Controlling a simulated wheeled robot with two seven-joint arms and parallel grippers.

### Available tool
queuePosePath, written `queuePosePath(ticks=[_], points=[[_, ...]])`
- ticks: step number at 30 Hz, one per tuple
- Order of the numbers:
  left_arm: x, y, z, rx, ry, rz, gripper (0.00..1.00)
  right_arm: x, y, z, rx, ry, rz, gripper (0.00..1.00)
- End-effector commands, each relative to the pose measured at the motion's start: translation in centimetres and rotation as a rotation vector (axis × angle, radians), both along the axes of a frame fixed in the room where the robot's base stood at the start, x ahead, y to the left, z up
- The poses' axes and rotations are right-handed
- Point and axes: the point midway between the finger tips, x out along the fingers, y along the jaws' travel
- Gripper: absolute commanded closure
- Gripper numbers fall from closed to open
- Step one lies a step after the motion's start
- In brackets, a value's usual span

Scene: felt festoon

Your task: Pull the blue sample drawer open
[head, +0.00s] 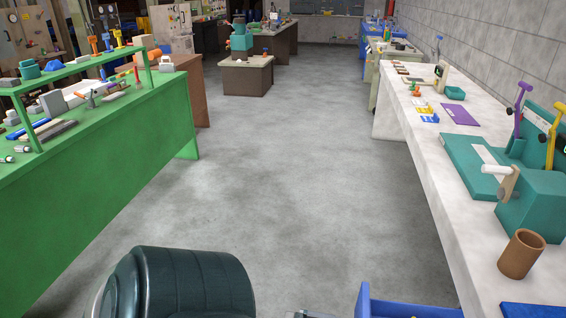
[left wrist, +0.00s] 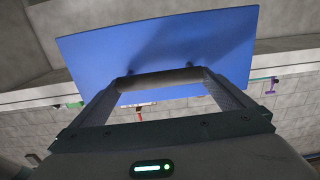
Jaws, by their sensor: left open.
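The blue sample drawer (head: 408,310) shows at the bottom edge of the head view, sticking out to the left of the white bench's edge. Most of it is cut off by the frame. In the left wrist view its flat blue face (left wrist: 185,45) fills the upper middle, with a dark bar handle (left wrist: 160,78) standing off it. My left gripper (left wrist: 163,84) is open. Its two fingers reach toward the face, one near each end of the handle, and the bar lies across between their tips. Contact cannot be told. My right gripper is in neither view.
The white bench (head: 440,190) on the right carries a teal lever fixture (head: 535,205), a brown cup (head: 521,254) and a purple mat (head: 460,114). A green workbench (head: 90,160) with tools stands on the left. The grey floor (head: 270,180) between them is clear.

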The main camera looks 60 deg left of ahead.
Motion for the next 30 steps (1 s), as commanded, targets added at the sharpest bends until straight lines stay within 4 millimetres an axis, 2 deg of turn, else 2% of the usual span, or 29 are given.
queuePosePath(ticks=[8, 24, 30], points=[[-2.9, 2.2, -0.2, 0.002, 0.002, -0.001, 0.00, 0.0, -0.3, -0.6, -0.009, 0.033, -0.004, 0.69], [-11.1, 8.7, -0.2, 0.002, 0.002, -0.001, 0.00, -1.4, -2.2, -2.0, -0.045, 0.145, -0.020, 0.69], [-12.8, 10.0, -0.1, 0.000, 0.000, 0.000, 0.00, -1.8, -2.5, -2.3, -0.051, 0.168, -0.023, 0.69]])
